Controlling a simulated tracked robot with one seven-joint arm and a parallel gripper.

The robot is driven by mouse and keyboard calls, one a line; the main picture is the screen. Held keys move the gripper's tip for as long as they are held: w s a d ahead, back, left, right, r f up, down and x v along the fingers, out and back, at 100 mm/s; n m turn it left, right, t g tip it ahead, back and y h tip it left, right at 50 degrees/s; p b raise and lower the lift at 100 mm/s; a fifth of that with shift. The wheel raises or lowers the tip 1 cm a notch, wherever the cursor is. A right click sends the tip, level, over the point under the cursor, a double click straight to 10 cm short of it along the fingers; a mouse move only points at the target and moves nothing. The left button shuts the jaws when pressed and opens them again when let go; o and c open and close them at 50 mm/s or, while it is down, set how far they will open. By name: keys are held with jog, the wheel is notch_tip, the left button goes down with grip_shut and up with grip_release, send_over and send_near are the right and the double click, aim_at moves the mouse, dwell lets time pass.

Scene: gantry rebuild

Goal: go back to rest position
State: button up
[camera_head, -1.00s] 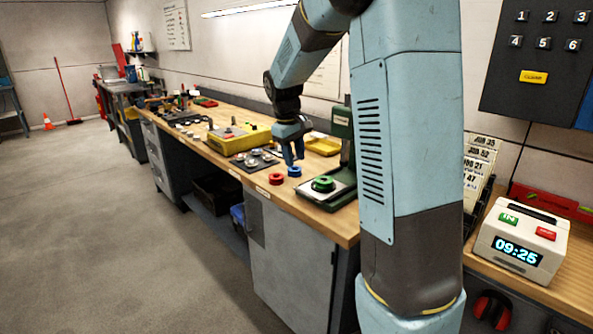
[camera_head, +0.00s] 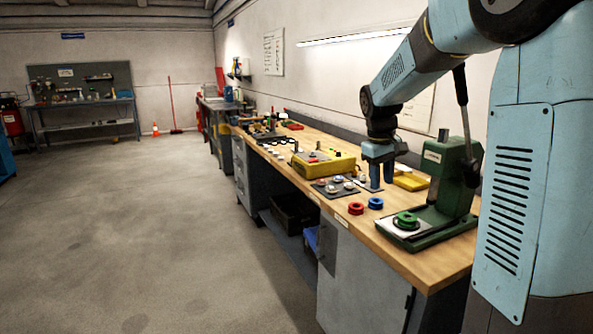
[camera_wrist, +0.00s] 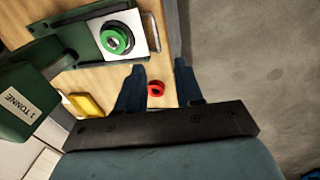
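My gripper (camera_head: 375,185) hangs pointing down over the long wooden bench, at the end of my bent arm. Its two fingers stand apart with nothing between them. The wrist view shows the same open fingers (camera_wrist: 159,66), with a red ring (camera_wrist: 156,88) seen in the gap, lying on the bench below. In the head view the red ring (camera_head: 355,208) and a blue ring (camera_head: 375,203) lie close below the fingertips. No rest position is marked in view.
A green press (camera_head: 450,180) with a green ring (camera_head: 406,220) on its plate stands right of my gripper. A yellow tray (camera_head: 411,181) lies behind; a yellow box (camera_head: 322,165) and dark mat (camera_head: 322,186) are left. The grey floor (camera_head: 170,230) left is clear.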

jog(key=s+a+r+m+t, duration=0.1)
jog(key=s+a+m+t, duration=0.1)
jog(key=s, duration=1.2)
jog(key=s+a+r+m+t+y, duration=0.1)
jog(key=s+r+m+t, duration=0.1)
jog(key=s, duration=1.3)
jog(key=shift+a+r+y, duration=0.3)
jog(key=shift+a, duration=0.05)
